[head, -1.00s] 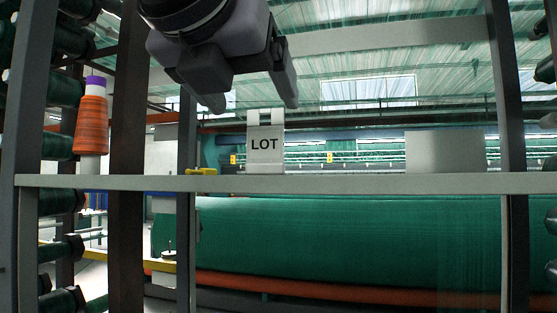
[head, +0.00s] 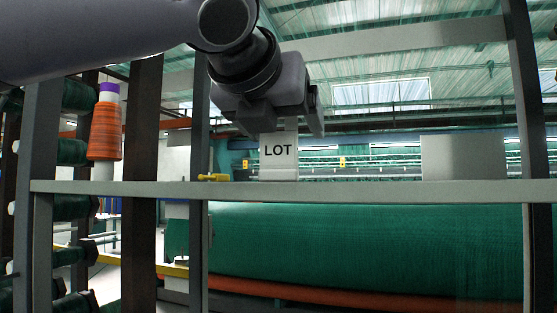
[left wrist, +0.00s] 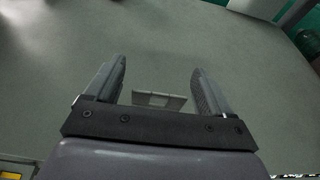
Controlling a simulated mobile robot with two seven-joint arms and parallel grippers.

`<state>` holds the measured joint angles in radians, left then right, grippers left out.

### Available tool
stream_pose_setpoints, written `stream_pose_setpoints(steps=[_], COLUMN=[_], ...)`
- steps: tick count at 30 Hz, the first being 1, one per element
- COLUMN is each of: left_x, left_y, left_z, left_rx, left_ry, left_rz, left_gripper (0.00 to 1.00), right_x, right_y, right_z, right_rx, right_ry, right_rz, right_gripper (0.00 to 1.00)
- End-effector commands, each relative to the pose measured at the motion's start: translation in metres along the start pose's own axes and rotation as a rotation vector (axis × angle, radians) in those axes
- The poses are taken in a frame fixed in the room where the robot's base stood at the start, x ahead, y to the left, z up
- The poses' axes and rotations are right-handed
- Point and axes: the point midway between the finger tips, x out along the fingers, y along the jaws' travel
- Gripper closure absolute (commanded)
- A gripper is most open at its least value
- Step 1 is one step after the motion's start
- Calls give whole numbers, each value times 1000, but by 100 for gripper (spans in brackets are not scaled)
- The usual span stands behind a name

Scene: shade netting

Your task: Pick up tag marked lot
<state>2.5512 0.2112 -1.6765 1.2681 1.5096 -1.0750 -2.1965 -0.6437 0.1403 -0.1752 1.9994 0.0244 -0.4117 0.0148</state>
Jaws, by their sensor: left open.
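The white tag marked LOT (head: 279,163) stands upright on the grey rail in the head view, its lettering facing me. My left gripper (head: 284,130) is above it with its fingers pointing down, and the tag's upper part is hidden behind the gripper. In the left wrist view the gripper (left wrist: 158,85) is open, and the tag's pale top edge (left wrist: 160,99) shows between the two fingers, nearer the palm in the picture. I cannot tell whether either finger touches it. My right gripper is not in view.
The grey rail (head: 380,193) runs across the frame. A plain grey panel (head: 463,158) stands to the right, a small yellow piece (head: 213,177) to the left. An orange bobbin (head: 105,130) is farther left. Dark uprights flank the space; a green roll (head: 370,240) lies behind.

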Motion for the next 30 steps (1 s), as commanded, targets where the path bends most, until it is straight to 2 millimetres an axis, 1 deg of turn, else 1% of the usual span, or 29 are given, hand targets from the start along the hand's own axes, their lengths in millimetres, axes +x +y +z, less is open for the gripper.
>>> stream_pose_setpoints(steps=[1,2,3,5,6,7,8,16,19,23,27,30], left_x=[0,0,0,0,0,0,0,-1,-3,-9,-17,-23], left_y=[0,0,0,0,0,0,0,0,0,0,0,-1], left_z=[0,0,0,0,0,0,0,0,7,28,57,74], left_rx=[0,0,0,0,0,0,0,-1,-1,-4,-4,-3], left_ry=[0,0,0,0,0,0,0,0,-1,1,2,1], left_rz=[0,0,0,0,0,0,0,-1,-2,-2,-2,-2], left_gripper=[17,27,40,59,72,82,86,86,87,87,87,87], right_x=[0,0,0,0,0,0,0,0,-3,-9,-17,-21], right_y=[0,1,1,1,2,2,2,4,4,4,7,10], right_z=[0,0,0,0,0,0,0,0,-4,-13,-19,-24], right_rx=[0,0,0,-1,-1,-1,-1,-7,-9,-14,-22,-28], right_ry=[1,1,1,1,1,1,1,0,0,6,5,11], right_rz=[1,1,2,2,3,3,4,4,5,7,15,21], right_gripper=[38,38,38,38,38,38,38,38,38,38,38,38])
